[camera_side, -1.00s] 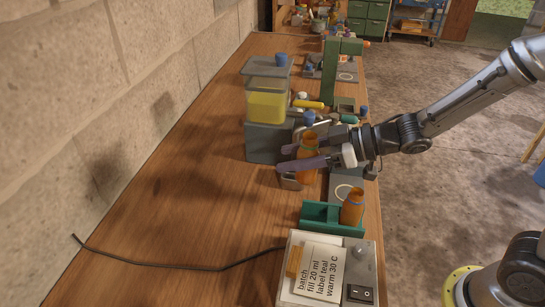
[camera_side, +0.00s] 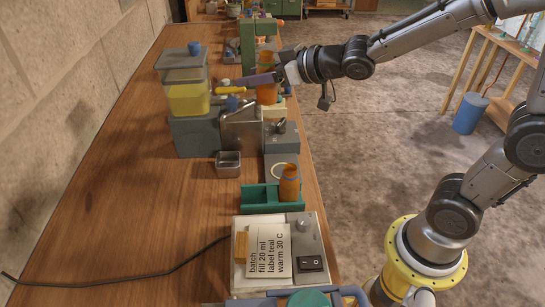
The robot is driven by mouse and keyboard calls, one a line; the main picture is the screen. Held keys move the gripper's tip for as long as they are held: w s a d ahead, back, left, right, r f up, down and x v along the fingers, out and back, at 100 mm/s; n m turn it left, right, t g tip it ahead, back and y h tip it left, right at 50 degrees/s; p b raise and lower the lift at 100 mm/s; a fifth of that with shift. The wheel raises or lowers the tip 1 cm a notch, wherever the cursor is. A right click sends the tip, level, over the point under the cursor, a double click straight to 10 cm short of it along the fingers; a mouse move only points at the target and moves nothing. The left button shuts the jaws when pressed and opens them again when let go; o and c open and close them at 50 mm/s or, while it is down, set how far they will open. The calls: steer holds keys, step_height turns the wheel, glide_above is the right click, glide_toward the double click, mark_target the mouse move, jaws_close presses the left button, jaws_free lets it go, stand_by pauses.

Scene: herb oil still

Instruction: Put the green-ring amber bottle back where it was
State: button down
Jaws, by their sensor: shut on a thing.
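The green-ring amber bottle (camera_side: 267,95) is upright between the fingers of my gripper (camera_side: 262,79), which is shut on it. My fingers cross its middle and hide its ring. It is at the far part of the bench, in front of the green press-like stand (camera_side: 247,45); whether its base touches anything I cannot tell. A second amber bottle with a blue ring (camera_side: 290,184) stands at the right end of the green holder (camera_side: 258,197), nearer the camera. A pale ring mark (camera_side: 279,168) lies on the grey strip just behind it.
The still with its yellow-filled tank (camera_side: 187,99) stands left of the strip. A small metal cup (camera_side: 228,163) sits before it. A grey switch box with a batch card (camera_side: 268,250) is in front. The bench at left is clear except for a black cable (camera_side: 130,281).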

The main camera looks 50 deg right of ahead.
steer(key=d+h, duration=0.1)
steer(key=d+m+h, duration=0.1)
steer(key=d, duration=0.1)
steer(key=d+f+m, duration=0.1)
steer(key=shift+s+d+h, duration=0.25)
steer(key=shift+d+h, duration=0.15)
